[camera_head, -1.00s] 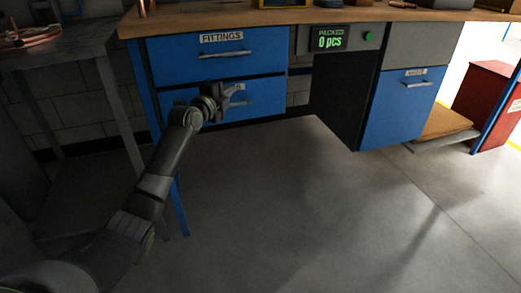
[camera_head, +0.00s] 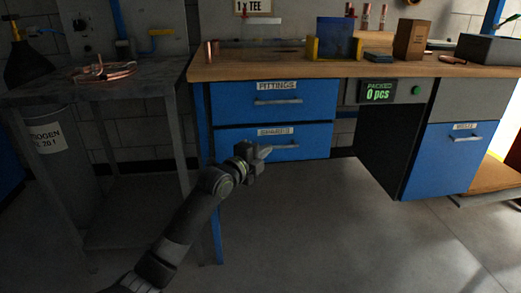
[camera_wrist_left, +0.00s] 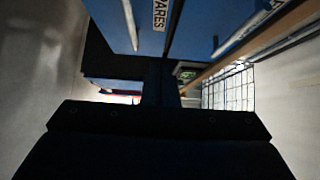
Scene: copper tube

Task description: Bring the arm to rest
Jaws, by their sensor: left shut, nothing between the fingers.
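My left arm reaches up from the bottom left in the head view. Its left gripper (camera_head: 262,153) is shut and empty, in front of the lower blue drawer (camera_head: 225,143), near that drawer's handle. I cannot tell from the head view whether it touches the handle. In the left wrist view the dark gripper (camera_wrist_left: 160,95) points along the drawer fronts, with the "SPARES" label (camera_wrist_left: 160,14) above it. The upper "FITTINGS" drawer (camera_head: 318,105) and the lower drawer both look closed. My right gripper is in none of the views.
A wooden workbench (camera_head: 300,69) carries a blue bin (camera_head: 337,38), a cardboard box (camera_head: 410,40) and copper pieces. A metal side table (camera_head: 150,80) with copper tubes (camera_head: 105,72) stands at the left. A display (camera_head: 377,91) reads 0 pcs. The floor in front is clear.

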